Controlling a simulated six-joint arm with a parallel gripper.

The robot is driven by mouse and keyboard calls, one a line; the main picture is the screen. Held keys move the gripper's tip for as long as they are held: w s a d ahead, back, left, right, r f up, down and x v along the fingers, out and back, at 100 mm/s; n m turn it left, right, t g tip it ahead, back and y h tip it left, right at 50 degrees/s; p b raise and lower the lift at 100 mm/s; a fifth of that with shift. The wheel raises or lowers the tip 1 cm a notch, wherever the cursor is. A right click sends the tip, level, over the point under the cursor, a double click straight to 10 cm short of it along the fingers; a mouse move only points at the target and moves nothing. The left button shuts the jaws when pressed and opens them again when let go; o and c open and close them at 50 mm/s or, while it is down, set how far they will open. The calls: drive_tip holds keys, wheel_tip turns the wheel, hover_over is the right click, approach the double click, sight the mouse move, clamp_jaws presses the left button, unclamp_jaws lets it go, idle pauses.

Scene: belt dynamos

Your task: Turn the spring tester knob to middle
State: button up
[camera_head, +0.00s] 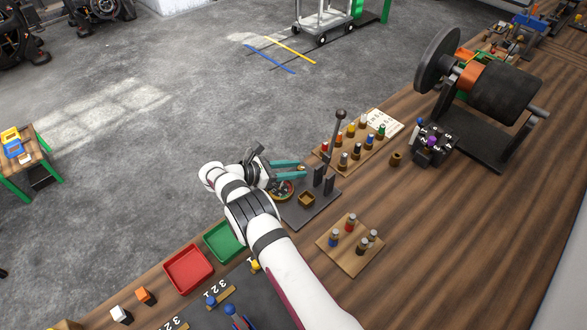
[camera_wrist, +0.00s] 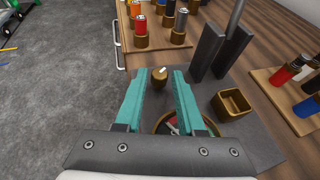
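The spring tester is a dark grey base (camera_head: 302,212) with two upright plates (camera_wrist: 220,52), a lever with a round top (camera_head: 340,116), and a round dial (camera_wrist: 190,124). A small brass knob (camera_wrist: 160,79) with a white mark on top shows in the wrist view, between the tips of my teal fingers. My gripper (camera_head: 301,170) is open, with a finger on each side of the knob and gaps visible. I cannot tell how far down the fingers reach beside it. The dial is partly hidden by my gripper. In the head view I cannot make out the knob clearly.
A brass square cup (camera_wrist: 234,103) sits on the base. Boards with coloured cylinders stand behind (camera_head: 358,140) and to the right (camera_head: 350,245). Red (camera_head: 188,270) and green (camera_head: 224,241) trays lie nearer. The belt machine (camera_head: 490,95) stands at the far right.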

drive_tip(key=shift+o, duration=1)
drive_tip(key=v, duration=1.6)
drive_tip(key=shift+f, duration=0.15)
drive_tip(key=s+d+n+t+y, duration=0.5)
drive_tip(key=s+d+n+t, duration=0.1)
drive_tip(key=d, duration=0.1)
drive_tip(key=shift+g, duration=0.3)
drive_tip(key=x, duration=1.6)
drive_tip(key=shift+a, duration=0.15)
